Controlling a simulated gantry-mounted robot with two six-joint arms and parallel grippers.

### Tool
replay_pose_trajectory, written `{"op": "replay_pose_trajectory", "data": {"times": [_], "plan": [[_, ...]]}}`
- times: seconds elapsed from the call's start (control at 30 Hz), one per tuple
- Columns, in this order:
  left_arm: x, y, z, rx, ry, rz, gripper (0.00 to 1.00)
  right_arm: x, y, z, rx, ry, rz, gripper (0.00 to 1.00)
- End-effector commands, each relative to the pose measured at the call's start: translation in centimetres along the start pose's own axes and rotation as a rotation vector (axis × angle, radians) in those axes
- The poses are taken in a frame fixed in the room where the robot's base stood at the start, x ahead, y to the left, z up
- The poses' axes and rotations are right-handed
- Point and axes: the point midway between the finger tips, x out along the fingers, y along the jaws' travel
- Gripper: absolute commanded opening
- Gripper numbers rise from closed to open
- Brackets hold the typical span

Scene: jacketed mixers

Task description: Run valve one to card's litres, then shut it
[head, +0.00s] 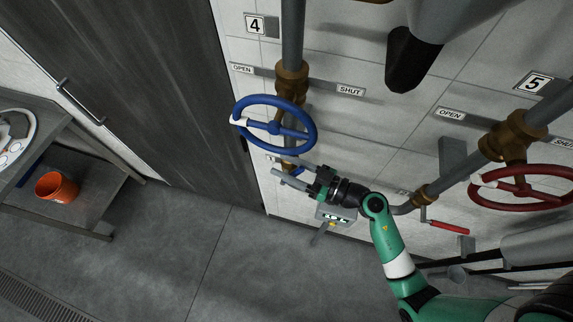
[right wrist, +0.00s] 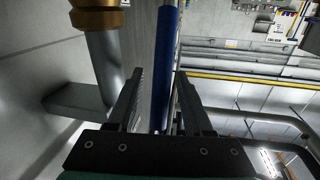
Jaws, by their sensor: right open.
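A blue handwheel (head: 274,127) with a white mark on its left rim sits on a brass valve (head: 292,78) under the plate "4" (head: 255,25). OPEN (head: 242,69) and SHUT (head: 351,91) labels flank it. My right gripper (head: 281,174) is open, just below this wheel. In the right wrist view, a blue bar (right wrist: 166,60) runs between my open fingers (right wrist: 158,78); I cannot tell whether they touch it. A small grey box with a display (head: 336,215) is partly behind the gripper. No valve numbered one and no readable card show. My left gripper is out of view.
A red handwheel (head: 523,188) stands at right under plate "5" (head: 535,82). A red-handled lever (head: 449,227) is on the pipe between. An orange bucket (head: 56,187) is on a shelf at left. The floor (head: 190,250) in front is clear.

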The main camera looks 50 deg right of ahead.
Motion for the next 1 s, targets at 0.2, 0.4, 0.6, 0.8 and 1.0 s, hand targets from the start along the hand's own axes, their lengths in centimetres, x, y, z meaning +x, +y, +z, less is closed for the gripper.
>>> {"op": "replay_pose_trajectory", "data": {"times": [0.2, 0.4, 0.6, 0.8, 1.0], "plan": [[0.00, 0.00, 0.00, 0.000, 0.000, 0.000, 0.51, -0.04, 0.01, 0.00, 0.000, 0.000, 0.000, 0.27], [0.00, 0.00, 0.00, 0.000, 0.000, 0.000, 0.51, -0.05, 0.01, 0.00, 0.000, 0.000, 0.000, 0.00], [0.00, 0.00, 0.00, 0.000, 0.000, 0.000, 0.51, -0.05, 0.00, 0.00, 0.000, 0.000, 0.000, 0.00], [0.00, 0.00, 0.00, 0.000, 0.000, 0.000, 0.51, -0.05, 0.00, -0.01, 0.000, 0.000, 0.000, 0.00], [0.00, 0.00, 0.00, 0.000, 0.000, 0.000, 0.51, -0.05, 0.00, -0.01, 0.000, 0.000, 0.000, 0.00]]}}
